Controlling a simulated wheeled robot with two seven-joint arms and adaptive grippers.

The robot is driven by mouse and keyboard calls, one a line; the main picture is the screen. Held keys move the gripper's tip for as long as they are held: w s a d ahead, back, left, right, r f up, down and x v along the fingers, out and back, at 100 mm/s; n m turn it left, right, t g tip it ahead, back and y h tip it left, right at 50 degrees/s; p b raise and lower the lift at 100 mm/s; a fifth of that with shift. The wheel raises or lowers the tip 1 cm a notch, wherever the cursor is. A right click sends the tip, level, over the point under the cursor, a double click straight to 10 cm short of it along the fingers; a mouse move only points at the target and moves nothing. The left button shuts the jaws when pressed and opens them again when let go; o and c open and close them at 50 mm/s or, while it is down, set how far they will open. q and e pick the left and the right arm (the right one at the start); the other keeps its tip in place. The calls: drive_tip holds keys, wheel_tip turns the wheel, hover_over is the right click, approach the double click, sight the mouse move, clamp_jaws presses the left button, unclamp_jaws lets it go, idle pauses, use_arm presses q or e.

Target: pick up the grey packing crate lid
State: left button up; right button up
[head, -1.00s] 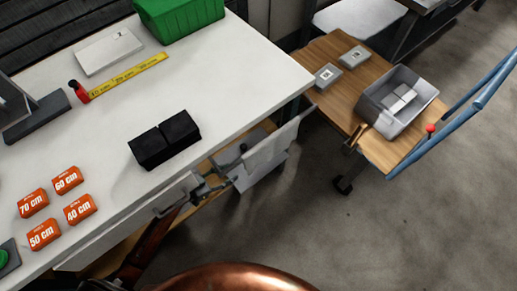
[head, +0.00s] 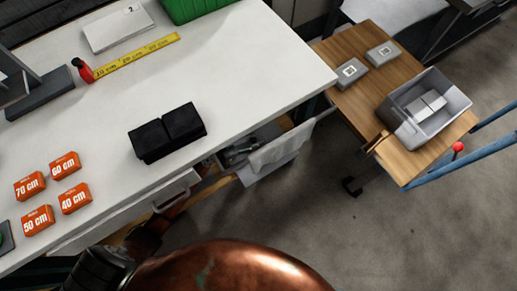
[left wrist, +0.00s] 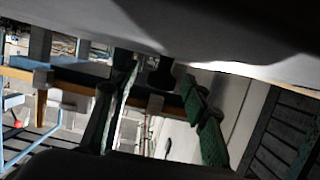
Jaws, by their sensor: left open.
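A pale grey panel (head: 283,148), possibly the lid, sits tilted below the right end of the white table in the head view. I cannot tell for sure that it is the lid. My left gripper (head: 220,162) is at the table's front edge, just left of this panel, and partly hidden by the table. In the left wrist view my left gripper (left wrist: 160,78) is open, with dark green fingers apart and no held thing visible between them. A broad grey surface (left wrist: 220,35) fills the top of that view. My right gripper is not seen.
The white table (head: 255,75) holds black boxes (head: 168,131), orange blocks (head: 65,165), a yellow ruler (head: 140,54) and a green bin (head: 190,8). A wooden cart (head: 345,105) at right carries a grey crate (head: 455,100) and two grey boxes. Floor between is clear.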

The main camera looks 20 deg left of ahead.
use_arm(q)
drive_tip(key=shift+c, duration=0.4)
clamp_jaws()
